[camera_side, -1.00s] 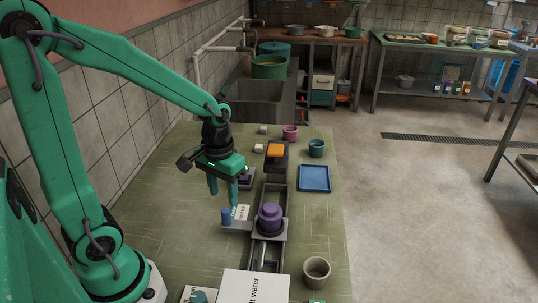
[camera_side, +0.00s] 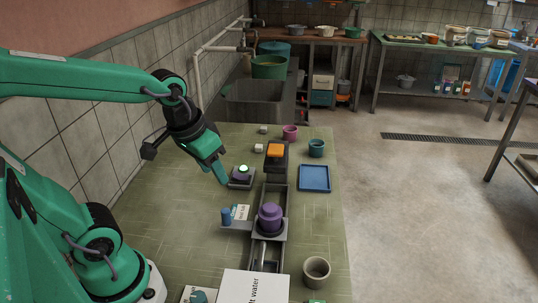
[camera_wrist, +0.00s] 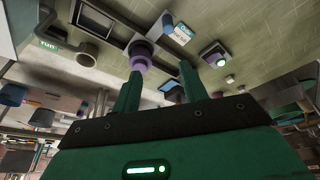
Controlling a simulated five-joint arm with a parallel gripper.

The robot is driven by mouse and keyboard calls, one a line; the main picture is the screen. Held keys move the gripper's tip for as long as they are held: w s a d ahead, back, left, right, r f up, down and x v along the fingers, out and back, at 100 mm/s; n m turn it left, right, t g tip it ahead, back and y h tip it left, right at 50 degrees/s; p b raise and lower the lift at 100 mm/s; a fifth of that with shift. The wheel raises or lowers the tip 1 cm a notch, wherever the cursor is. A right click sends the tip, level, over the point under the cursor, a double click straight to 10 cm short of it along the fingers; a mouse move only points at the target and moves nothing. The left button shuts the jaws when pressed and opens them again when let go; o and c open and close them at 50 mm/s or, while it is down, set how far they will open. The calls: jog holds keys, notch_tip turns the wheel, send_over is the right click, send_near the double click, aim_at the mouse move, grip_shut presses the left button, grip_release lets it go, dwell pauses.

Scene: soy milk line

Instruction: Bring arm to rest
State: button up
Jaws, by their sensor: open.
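My gripper (camera_side: 222,175) is green and hangs over the left part of the green work table (camera_side: 180,225), left of a small dark unit with a lit green-white button (camera_side: 243,168). In the wrist view my gripper (camera_wrist: 157,85) shows two fingers standing apart with nothing held between them. The purple lidded pot (camera_side: 270,216) stands on a grey carriage on the dark rail, away from my fingers. It also shows in the wrist view (camera_wrist: 139,56), beyond the finger on the left.
A blue peg (camera_side: 226,215) and a small card stand left of the pot. An orange block (camera_side: 274,150) rests on a dark stand. A blue tray (camera_side: 314,178), teal cup (camera_side: 316,148), purple cup (camera_side: 290,132) and grey cup (camera_side: 316,271) stand around. Tiled wall (camera_side: 125,135) is at left.

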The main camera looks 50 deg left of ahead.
jog(key=shift+s+d+r+m+t, duration=0.2)
jog(key=shift+s+r+t, duration=0.2)
jog(key=shift+r, duration=0.2)
jog(key=shift+s+d+r+m+t, duration=0.15)
jog(key=shift+s+r+m+t, duration=0.1)
jog(key=shift+s+r, duration=0.35)
jog(key=shift+s+d+r+m+t, duration=0.15)
jog(key=shift+s+r+t, duration=0.25)
jog(key=shift+r, duration=0.2)
